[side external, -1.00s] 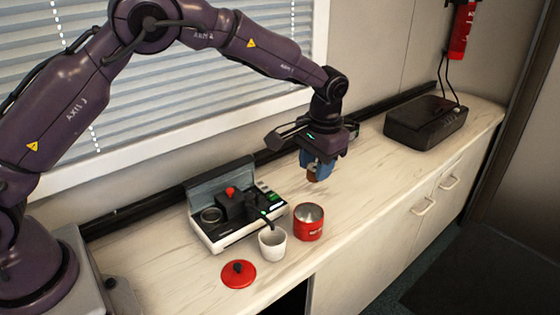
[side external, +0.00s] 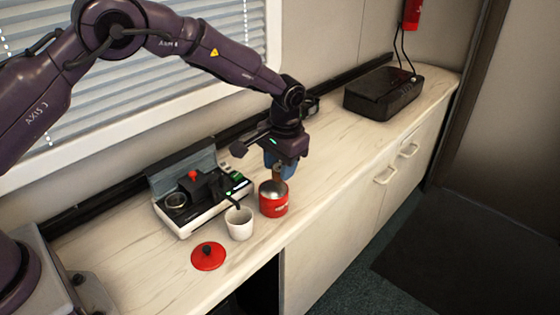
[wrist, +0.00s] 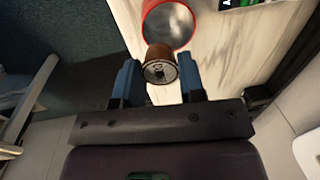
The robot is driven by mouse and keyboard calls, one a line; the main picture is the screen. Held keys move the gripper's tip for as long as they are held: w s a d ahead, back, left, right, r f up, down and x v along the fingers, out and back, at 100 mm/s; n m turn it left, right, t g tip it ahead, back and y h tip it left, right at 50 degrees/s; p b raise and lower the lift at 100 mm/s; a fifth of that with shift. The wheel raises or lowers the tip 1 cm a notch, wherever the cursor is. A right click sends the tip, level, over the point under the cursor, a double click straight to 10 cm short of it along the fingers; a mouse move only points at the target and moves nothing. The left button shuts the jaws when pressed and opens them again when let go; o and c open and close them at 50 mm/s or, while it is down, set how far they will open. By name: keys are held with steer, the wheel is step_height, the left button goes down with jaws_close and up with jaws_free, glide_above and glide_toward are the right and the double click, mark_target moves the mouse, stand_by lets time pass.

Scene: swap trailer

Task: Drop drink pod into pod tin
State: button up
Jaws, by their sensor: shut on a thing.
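My gripper (wrist: 160,82) is shut on the drink pod (wrist: 160,66), a small brown pod with a metallic face, held between blue fingers. In the side view my gripper (side external: 279,172) is just above and behind the red pod tin (side external: 273,203). The tin is open and upright on the counter, with a silvery inside. In the wrist view the tin's red rim (wrist: 147,37) lies just beyond the pod, and the pod overlaps its near edge in the picture. The tin's red lid (side external: 208,257), with a black knob, lies apart on the counter.
A white cup (side external: 239,224) stands left of the tin, under the spout of the drink machine (side external: 200,195). A black box (side external: 382,94) sits at the far end of the counter (side external: 330,140). The counter between tin and box is mostly clear.

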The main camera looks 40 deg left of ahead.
steer(key=o, duration=1)
steer(key=shift+c, duration=0.2)
step_height(320, 180, up, 13)
steer(key=d, duration=0.1)
steer(key=shift+d, duration=0.2)
steer(key=s+a+r+t, duration=0.2)
steer(key=s+r, duration=0.1)
steer(key=s, duration=0.7)
steer(key=s+a+r+t, duration=0.1)
steer(key=s+a+r, duration=0.2)
steer(key=s, duration=0.7)
steer(key=s+a+r+t+h, duration=0.1)
steer(key=s+a+r+t, duration=0.1)
steer(key=s, duration=0.9)
step_height(320, 180, up, 2)
steer(key=shift+a+r+t, duration=0.15)
steer(key=shift+a+t, duration=0.15)
steer(key=shift+a, duration=0.4)
